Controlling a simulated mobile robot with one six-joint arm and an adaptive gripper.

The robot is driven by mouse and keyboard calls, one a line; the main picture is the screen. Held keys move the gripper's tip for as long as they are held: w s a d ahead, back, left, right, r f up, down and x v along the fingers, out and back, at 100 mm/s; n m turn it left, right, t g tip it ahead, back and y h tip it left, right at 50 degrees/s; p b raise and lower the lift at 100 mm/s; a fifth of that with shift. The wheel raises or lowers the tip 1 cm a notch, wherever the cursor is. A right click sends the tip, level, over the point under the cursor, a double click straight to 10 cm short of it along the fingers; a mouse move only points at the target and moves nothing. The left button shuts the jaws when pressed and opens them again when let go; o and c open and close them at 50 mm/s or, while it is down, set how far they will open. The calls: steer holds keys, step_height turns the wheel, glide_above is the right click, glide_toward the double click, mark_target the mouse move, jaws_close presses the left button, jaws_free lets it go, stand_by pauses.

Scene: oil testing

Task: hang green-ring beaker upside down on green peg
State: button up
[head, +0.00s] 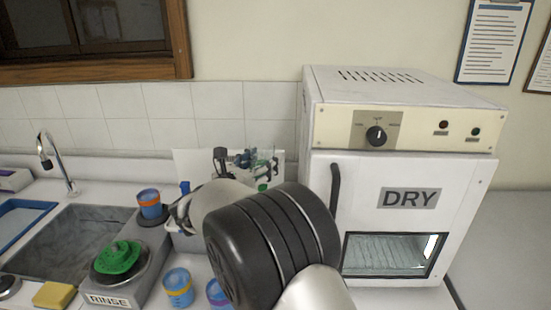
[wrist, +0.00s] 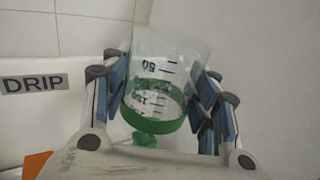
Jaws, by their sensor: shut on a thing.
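The green-ring beaker (wrist: 158,72) is clear, with dark graduation marks and a green band around it, and sits between the fingers in the wrist view. My gripper (head: 245,160) is shut on it, with a blue-padded finger on each side. In the head view my own arm hides most of the beaker. A green piece (wrist: 145,139) shows just below the band in the wrist view; it looks like the green peg, but I cannot tell whether it touches the beaker. A green spot (head: 262,187) also shows beside my arm in the head view.
The white DRY oven (head: 400,240) stands close on the right. On the left are a sink (head: 70,240), the RINSE station (head: 108,298) and a beaker with an orange rim (head: 150,204). Yellow-ring (head: 178,288) and purple-ring (head: 217,293) beakers stand in front. A DRIP label (wrist: 34,84) shows.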

steer(key=shift+f, duration=0.35)
steer(key=shift+f+b, duration=2)
steer(key=shift+f, duration=3.45)
steer(key=shift+f, duration=0.45)
steer(key=o, duration=1.1)
steer(key=shift+o, duration=0.2)
steer(key=shift+s+a, duration=0.1)
